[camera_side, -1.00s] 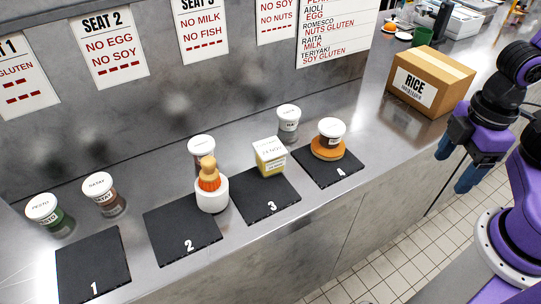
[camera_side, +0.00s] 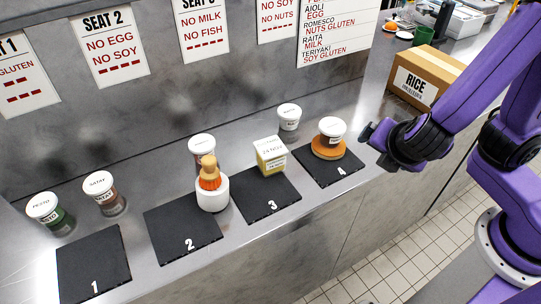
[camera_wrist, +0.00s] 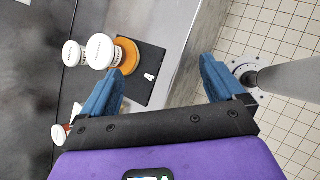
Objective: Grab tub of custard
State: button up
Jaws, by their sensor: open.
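I cannot read the word custard on any label. A squarish tub with yellow contents and a white dated label (camera_side: 270,155) stands at the back of slate 3. Another white-lidded tub (camera_side: 289,117) stands behind the slates. My gripper (camera_side: 375,145) is open and empty, just right of slate 4. In the wrist view my open fingers (camera_wrist: 162,66) have the orange disc (camera_wrist: 130,56) and two white lids (camera_wrist: 100,50) beyond and left of them.
Two labelled tubs, pesto (camera_side: 43,208) and satay (camera_side: 98,187), stand near slate 1 (camera_side: 92,265). A cardboard RICE box (camera_side: 428,75) stands at the back right.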

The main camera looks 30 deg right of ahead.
jog(key=w+a+n+t+y, duration=0.1)
jog(key=w+a+n+t, duration=0.2)
jog(key=a+n+t, duration=0.45)
jog(key=n+y, duration=0.3)
jog(key=n, duration=0.2)
send_near(274, 153)
jog(key=x, duration=1.2)
jog(key=shift+w+d+f, duration=0.1)
jog(key=shift+w+f, duration=0.05)
jog(key=shift+f, duration=0.4)
jog(key=c, duration=1.2)
jog(key=shift+r, duration=0.15)
